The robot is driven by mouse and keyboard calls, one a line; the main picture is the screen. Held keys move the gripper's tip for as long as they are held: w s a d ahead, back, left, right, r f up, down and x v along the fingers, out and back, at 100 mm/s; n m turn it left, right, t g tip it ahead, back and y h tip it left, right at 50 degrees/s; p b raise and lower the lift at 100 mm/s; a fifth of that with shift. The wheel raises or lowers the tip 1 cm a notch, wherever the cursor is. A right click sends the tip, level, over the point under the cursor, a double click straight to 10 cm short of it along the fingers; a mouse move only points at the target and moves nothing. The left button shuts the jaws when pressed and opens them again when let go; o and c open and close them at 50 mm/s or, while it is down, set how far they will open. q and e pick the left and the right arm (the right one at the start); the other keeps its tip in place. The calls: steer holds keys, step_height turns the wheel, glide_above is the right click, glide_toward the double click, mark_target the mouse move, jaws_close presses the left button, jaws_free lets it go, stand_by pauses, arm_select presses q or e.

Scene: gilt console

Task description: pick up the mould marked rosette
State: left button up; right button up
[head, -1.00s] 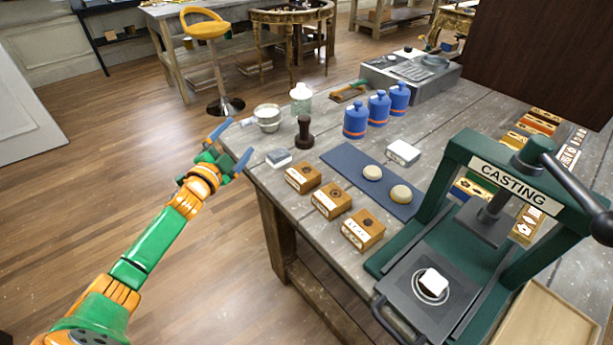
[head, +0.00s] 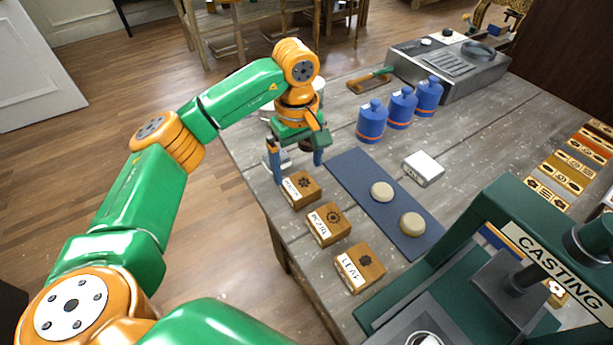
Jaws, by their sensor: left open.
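Three wooden moulds with pale labels and dark emblems stand in a row along the table's left edge. The far mould (head: 300,188) has a round, flower-like emblem. The middle mould (head: 328,223) has a round dark emblem too. The near mould (head: 360,267) seems labelled LEAF. The lettering on the far and middle ones is too small to read surely, so I cannot tell which is rosette. My left gripper (head: 296,168) points down, open and empty, its fingers just behind and above the far mould. My right gripper is out of view.
A blue mat (head: 361,186) with two pale discs lies right of the moulds. A white block (head: 423,168) and blue bottles (head: 402,107) stand beyond. The green casting press (head: 500,250) fills the near right. A dark stamp is partly hidden behind my gripper.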

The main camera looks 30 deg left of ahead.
mark_target(299, 184)
arm_select(q)
steer(key=shift+s+d+f+p, duration=0.15)
steer(key=shift+s+f+p, duration=0.25)
steer(key=shift+f+p, duration=0.15)
steer(key=shift+s+d+f+p, duration=0.15)
steer(key=shift+s+f+p, duration=0.25)
steer(key=shift+f+p, duration=0.1)
steer(key=f, duration=0.3)
steer(key=shift+w+d, duration=0.1)
steer(key=shift+w, duration=0.1)
steer(key=shift+w+f, duration=0.2)
steer(key=shift+w, duration=0.05)
steer(key=shift+s+r, duration=0.1)
steer(key=shift+s, duration=0.1)
steer(key=c, duration=1.2)
steer(key=shift+w, duration=0.1)
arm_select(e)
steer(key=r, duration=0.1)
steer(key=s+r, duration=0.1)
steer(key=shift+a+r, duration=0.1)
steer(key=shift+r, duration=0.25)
